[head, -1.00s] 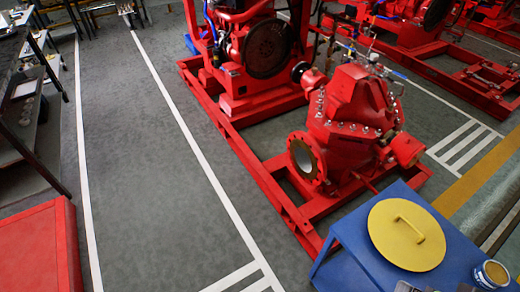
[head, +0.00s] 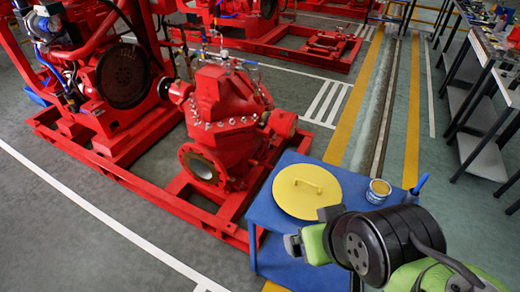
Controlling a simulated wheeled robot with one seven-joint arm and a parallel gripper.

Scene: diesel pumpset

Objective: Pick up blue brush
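A slim blue thing (head: 420,184), which looks like the handle of the blue brush, sticks up at a tilt at the right end of the blue table (head: 262,212), right of an open paint can (head: 378,191). Its lower part is hidden behind my arm. A round yellow lid with a handle (head: 306,190) lies on the table, left of the can. My green and black arm covers the table's front right part. Grey parts at the arm's left end, seemingly my gripper (head: 294,243), are over the table's front, left of and apart from the blue thing. Its fingers are not clear.
A red pump (head: 222,118) on a red frame stands behind and left of the table. Dark workbenches (head: 485,125) with small items line the right side. Grey floor with yellow stripes (head: 413,110) is clear between table and benches.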

